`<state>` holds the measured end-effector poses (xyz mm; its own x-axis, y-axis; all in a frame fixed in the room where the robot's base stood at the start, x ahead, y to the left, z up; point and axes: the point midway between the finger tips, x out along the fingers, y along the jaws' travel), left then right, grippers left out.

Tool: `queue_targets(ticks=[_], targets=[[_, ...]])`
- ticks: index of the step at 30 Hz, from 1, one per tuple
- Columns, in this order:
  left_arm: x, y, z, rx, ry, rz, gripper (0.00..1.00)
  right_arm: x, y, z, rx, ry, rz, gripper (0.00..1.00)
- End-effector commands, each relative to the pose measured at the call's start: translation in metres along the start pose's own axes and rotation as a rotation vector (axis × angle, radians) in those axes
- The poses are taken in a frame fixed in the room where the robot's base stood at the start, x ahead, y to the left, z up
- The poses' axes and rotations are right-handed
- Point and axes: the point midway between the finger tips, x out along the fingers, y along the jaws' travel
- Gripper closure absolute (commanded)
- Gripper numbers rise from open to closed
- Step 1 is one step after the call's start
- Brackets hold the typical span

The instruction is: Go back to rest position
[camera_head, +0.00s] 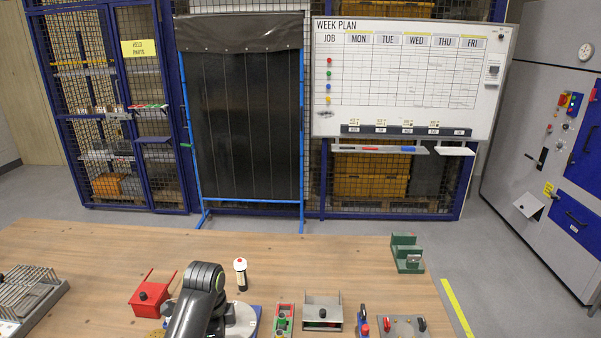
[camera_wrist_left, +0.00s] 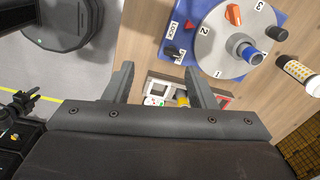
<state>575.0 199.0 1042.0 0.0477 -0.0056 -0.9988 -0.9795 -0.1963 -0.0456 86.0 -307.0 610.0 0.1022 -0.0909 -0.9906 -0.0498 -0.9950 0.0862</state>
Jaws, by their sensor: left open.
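The rotary jig is a grey disc (camera_wrist_left: 232,42) numbered 1, 2 and 3 on a blue base (camera_wrist_left: 172,48) marked LOCK. The disc carries an orange knob (camera_wrist_left: 234,15), a dark knob and a blue cylinder (camera_wrist_left: 250,53). My left gripper (camera_wrist_left: 160,82) is open, its two fingers wide apart with nothing gripped between them. It is beside the jig, apart from it in the picture. In the head view my dark arm covers the left part of the jig (camera_head: 243,318), and the fingers are hidden. My right gripper is not seen.
On the wooden table (camera_head: 100,248) are a red box (camera_head: 150,297), a white-and-black cylinder (camera_head: 240,274), a slatted rack (camera_head: 28,295), a grey fixture (camera_head: 322,312) and a green stepped block (camera_head: 406,253). The table's back middle is clear. A mesh cage and whiteboard stand behind.

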Motion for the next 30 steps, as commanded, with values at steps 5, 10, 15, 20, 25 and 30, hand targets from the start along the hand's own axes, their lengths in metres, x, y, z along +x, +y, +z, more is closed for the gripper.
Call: queue_targets(ticks=[5,10,15,20,25,30], targets=[[0.040,0.054,0.040,-0.279,0.011,-0.051,0.49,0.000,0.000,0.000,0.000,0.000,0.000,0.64],[0.059,0.109,0.075,-0.540,0.023,-0.106,0.49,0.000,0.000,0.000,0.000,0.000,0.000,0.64],[0.064,0.168,0.107,-0.795,0.040,-0.164,0.49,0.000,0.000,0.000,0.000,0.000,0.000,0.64],[0.055,0.221,0.133,-1.016,0.061,-0.219,0.49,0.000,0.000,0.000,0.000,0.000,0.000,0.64],[0.040,0.260,0.149,-1.181,0.084,-0.264,0.49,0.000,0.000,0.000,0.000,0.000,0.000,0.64],[0.024,0.288,0.160,-1.300,0.103,-0.297,0.49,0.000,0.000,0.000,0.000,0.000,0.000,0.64]])
